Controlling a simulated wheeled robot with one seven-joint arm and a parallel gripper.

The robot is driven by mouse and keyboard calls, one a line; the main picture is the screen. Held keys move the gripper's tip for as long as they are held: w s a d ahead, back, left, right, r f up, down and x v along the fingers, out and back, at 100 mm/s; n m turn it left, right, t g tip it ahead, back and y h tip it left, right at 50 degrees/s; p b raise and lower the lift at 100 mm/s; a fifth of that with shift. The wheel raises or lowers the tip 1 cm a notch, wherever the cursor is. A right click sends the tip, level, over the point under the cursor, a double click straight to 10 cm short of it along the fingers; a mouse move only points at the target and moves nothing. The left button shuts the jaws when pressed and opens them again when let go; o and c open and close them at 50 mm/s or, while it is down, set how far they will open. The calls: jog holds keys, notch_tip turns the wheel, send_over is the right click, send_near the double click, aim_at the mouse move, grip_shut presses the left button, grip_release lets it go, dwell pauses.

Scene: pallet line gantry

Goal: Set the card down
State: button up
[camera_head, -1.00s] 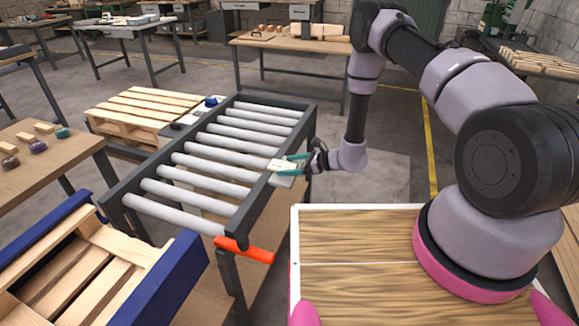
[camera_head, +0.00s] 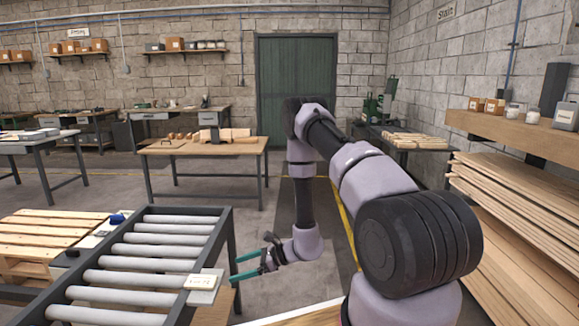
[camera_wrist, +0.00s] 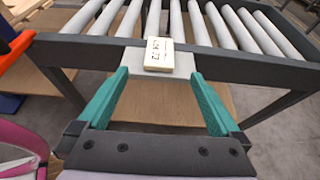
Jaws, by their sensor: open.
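The card (camera_head: 201,281) is a small cream block with dark lettering. It lies flat on a grey plate (camera_head: 207,297) at the side edge of the roller conveyor. In the wrist view the card (camera_wrist: 158,54) rests on the same plate (camera_wrist: 182,64), lettering up. My gripper (camera_head: 236,268) is just right of the plate in the head view, its teal fingers spread. In the wrist view my gripper (camera_wrist: 159,76) is open and empty, with the card beyond its fingertips and clear of both fingers.
The roller conveyor (camera_head: 140,263) has a dark frame, with a wooden pallet (camera_head: 40,230) to its left. A workbench (camera_head: 205,148) stands behind. Stacked boards (camera_head: 530,210) are at right. The floor between the conveyor and the boards has free room.

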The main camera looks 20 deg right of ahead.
jog(key=s+r+n+g, duration=0.1)
jog(key=r+n+g, duration=0.15)
jog(key=r, duration=0.65)
jog(key=s+r+n+g+h, duration=0.1)
jog(key=r+n, duration=0.3)
jog(key=r, duration=0.6)
jog(key=s+r+n+g, duration=0.1)
jog(key=s+r+n, duration=0.15)
jog(key=r, duration=0.65)
jog(key=s+d+r+n+t+h, duration=0.3)
jog(key=s+d+r+n+h, duration=0.1)
jog(key=s+d+r, duration=0.3)
jog(key=s+d+r+n+t+h, duration=0.4)
jog(key=s+d+r, duration=0.3)
jog(key=r, duration=0.8)
jog(key=shift+s+d+n+h, duration=0.35)
jog(key=shift+s+h, duration=0.55)
jog(key=shift+s, duration=0.95)
jog(key=shift+r, duration=0.1)
